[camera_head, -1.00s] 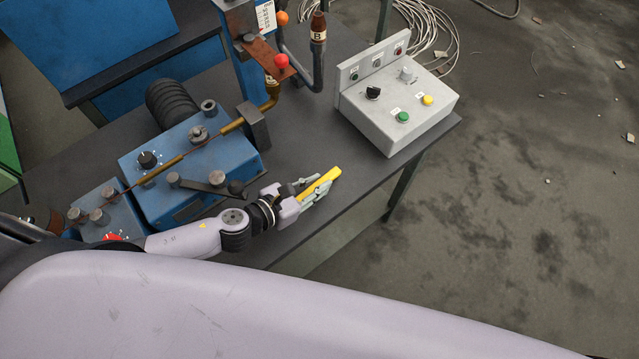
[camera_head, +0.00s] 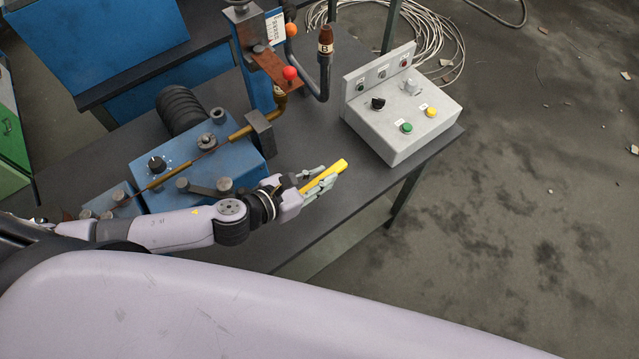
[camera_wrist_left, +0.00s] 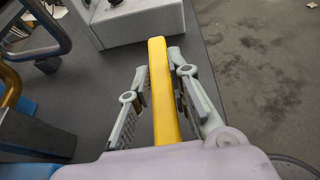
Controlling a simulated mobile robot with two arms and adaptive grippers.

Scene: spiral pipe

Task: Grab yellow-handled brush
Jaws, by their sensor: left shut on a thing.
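The yellow-handled brush (camera_head: 326,176) shows as a long yellow handle at my left gripper, over the front part of the dark table. My left gripper (camera_head: 318,184) is shut on it, with the handle sticking out past the fingertips toward the grey control box. In the left wrist view the yellow handle (camera_wrist_left: 160,85) runs lengthwise between the two grey fingers of the gripper (camera_wrist_left: 160,92). The bristle end is hidden or cannot be made out. My right gripper is not in view.
A grey control box (camera_head: 390,135) with knobs and buttons stands just beyond the gripper, near the table's right edge. A blue machine (camera_head: 190,160) with a thin pipe stands at left. A blue post (camera_head: 258,60) with levers rises behind. The dark table (camera_head: 350,200) is bare around the brush.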

